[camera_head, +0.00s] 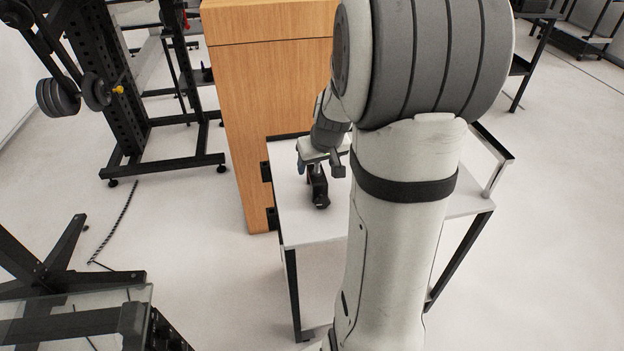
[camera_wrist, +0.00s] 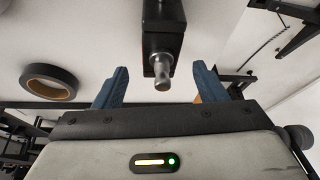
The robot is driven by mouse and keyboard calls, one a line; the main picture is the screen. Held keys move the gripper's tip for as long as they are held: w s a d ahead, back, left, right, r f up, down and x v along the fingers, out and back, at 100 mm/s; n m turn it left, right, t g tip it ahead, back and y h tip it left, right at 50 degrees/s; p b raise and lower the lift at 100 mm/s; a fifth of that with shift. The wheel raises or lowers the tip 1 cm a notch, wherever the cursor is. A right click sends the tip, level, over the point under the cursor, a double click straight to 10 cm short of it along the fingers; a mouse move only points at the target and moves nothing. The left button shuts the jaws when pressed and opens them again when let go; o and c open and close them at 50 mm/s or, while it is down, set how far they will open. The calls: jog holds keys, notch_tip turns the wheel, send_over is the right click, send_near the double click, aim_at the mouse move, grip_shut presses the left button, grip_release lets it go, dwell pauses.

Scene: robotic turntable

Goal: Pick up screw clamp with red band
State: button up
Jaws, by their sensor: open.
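A black clamp with a metal screw end (camera_wrist: 162,62) shows at the top middle of the wrist view, between and beyond my two blue fingers. No red band can be seen on it. In the head view the dark clamp (camera_head: 319,188) is on the white table (camera_head: 300,222), below my gripper (camera_head: 319,165). My gripper (camera_wrist: 161,72) is open, with a finger on each side of the screw end and a gap to both. Whether anything touches cannot be told. The clamp's upper part is cut off in the wrist view.
A black ring with a brown inside (camera_wrist: 48,83) lies on the white surface at the left of the wrist view. A tall wooden cabinet (camera_head: 262,110) stands against the table's far left side. My arm hides the table's right part in the head view.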

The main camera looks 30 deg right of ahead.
jog(key=shift+x, duration=0.9)
jog(key=shift+c, duration=0.3)
jog(key=shift+r, duration=0.1)
grip_shut()
